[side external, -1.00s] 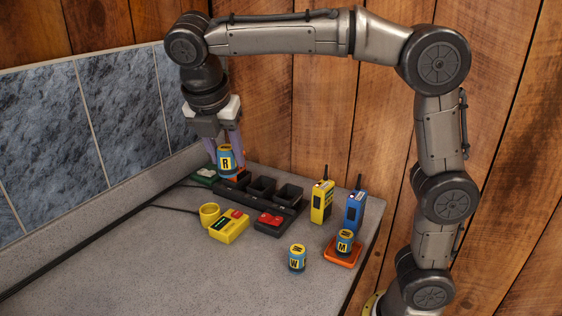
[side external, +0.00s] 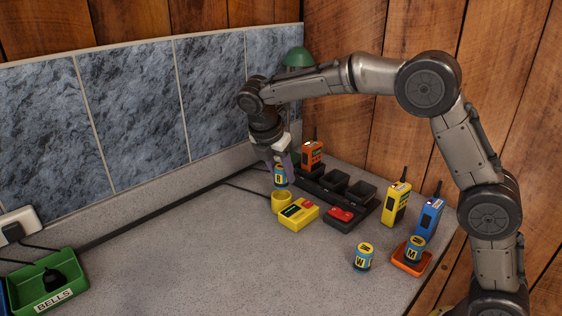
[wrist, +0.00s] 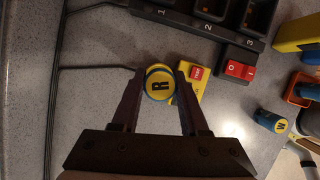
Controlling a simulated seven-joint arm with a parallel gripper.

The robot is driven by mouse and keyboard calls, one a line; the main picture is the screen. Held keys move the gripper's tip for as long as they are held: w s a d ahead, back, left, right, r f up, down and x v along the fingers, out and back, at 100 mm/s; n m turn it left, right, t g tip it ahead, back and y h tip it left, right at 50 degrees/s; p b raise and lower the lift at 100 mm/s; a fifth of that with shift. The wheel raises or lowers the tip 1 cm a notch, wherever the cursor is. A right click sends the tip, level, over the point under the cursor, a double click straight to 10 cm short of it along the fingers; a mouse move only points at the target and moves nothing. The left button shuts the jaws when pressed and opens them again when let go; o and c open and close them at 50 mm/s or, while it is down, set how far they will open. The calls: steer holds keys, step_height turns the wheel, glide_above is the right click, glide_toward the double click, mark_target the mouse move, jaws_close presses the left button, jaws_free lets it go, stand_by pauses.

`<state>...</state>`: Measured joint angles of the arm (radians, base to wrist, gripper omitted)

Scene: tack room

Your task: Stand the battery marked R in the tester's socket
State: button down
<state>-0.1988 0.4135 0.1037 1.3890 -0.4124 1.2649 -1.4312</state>
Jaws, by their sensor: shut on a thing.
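The battery marked R (side external: 279,175) is blue with a yellow label and upright. My gripper (side external: 281,168) is shut on it; the wrist view shows its lettered yellow top (wrist: 159,84) between the fingers (wrist: 160,75). The yellow tester (side external: 298,214) has a red button and a round cup-like socket (side external: 281,201) at its left. The battery is held just above this socket in the side view; whether its bottom has entered the rim is hard to tell. In the wrist view the battery hides the socket, and part of the tester (wrist: 190,93) shows beside it.
A black charger (side external: 354,203) with an orange radio (side external: 312,156) lies behind the tester. A red-switch box (side external: 345,216) is right of it. Yellow (side external: 396,204) and blue (side external: 429,217) radios stand right.

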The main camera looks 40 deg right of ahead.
mark_target(281, 184)
steer(key=shift+f, duration=1.35)
steer(key=shift+f, duration=0.65)
stand_by(0.5)
steer(key=c, duration=0.7)
jaws_free()
steer(key=shift+r, duration=0.1)
steer(key=v, duration=1)
steer(key=shift+a+r, duration=0.2)
steer(key=shift+r, duration=0.2)
